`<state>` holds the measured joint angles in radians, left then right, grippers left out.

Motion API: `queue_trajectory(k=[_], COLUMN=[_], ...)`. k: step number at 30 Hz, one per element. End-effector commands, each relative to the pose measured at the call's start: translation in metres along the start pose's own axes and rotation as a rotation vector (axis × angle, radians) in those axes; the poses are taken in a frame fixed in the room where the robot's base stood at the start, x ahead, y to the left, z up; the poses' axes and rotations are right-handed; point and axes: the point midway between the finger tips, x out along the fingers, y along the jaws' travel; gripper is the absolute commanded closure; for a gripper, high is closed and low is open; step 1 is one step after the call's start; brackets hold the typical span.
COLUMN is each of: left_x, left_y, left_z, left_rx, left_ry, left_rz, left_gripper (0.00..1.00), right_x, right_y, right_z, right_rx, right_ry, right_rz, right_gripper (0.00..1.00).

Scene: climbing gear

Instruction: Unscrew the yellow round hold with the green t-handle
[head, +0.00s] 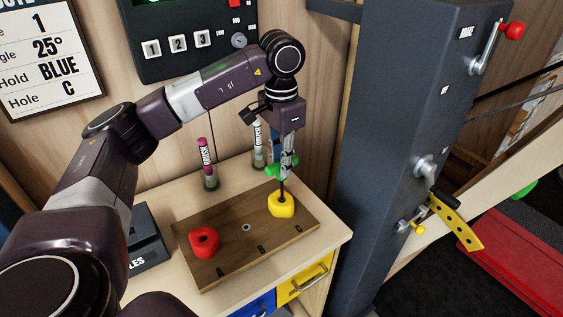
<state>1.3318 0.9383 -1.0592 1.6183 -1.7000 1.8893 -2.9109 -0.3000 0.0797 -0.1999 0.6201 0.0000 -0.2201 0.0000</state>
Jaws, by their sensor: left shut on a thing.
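The yellow round hold (281,205) sits at the right end of a brown wooden board (217,270). The green t-handle (273,170) stands upright above it, and its dark shaft reaches down into the middle of the hold. My left gripper (287,163) points down over the hold and is shut on the t-handle. The gripper hides part of the green grip. My right gripper is not in view.
A red hold (204,241) sits on the left part of the board, left of an empty hole (246,227). Two brush-like tools stand in holders behind, one pink (207,152). A dark box (147,239) stands at left. A grey column (385,130) rises close on the right.

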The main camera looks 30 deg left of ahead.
Motion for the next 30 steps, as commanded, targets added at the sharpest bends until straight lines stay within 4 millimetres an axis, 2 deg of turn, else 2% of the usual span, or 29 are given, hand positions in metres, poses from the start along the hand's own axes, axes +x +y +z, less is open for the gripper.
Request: queue_trajectory(k=[16,30], left_x=[0.0055,0.0055], left_y=[0.0000,0.0009], left_z=[0.0002,-0.0004], left_rx=[-0.043,-0.648], left_ry=[0.000,-0.003], left_rz=[0.000,-0.002], left_gripper=[1.00,1.00], right_x=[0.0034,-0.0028], right_y=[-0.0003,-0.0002], right_z=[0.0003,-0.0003], right_rx=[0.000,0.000], right_ry=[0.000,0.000], right_rz=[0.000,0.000], right_gripper=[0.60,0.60])
